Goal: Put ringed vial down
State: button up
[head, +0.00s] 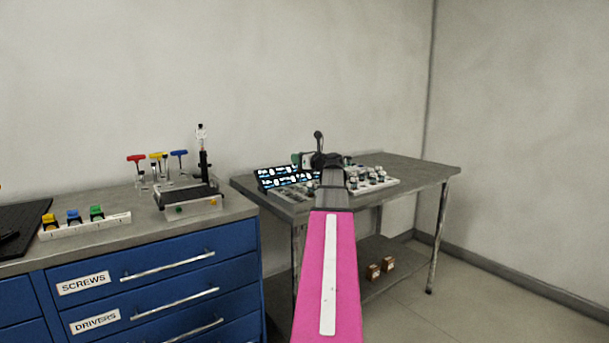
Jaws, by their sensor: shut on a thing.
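My gripper (326,160) is over the grey table (425,172) in the head view, at the far end of my pink arm. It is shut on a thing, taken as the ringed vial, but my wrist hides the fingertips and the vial. A white rack (385,187) with several small dark-capped vials stands on the table just right of my wrist. I cannot tell whether the held vial touches anything.
A blue drawer cabinet (150,285) at the left carries T-handle drivers (157,157), a black-topped stand (187,195) and a white block with coloured pieces (85,226). Small brown boxes (380,268) sit on the lower shelf.

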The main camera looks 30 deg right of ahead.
jog(key=shift+w+d+f, duration=0.4)
jog(key=shift+d+f, duration=0.3)
jog(key=shift+f, duration=0.45)
jog(key=shift+w+d+f, duration=0.35)
jog(key=shift+d+f, duration=0.4)
jog(key=shift+f, duration=0.45)
jog(key=shift+w+d+f, duration=0.4)
jog(key=shift+d+f, duration=0.3)
jog(key=shift+f, duration=0.45)
jog(key=o, duration=0.9)
jog(key=shift+f, duration=0.1)
jog(key=shift+o, duration=0.2)
jog(key=v, duration=1.2)
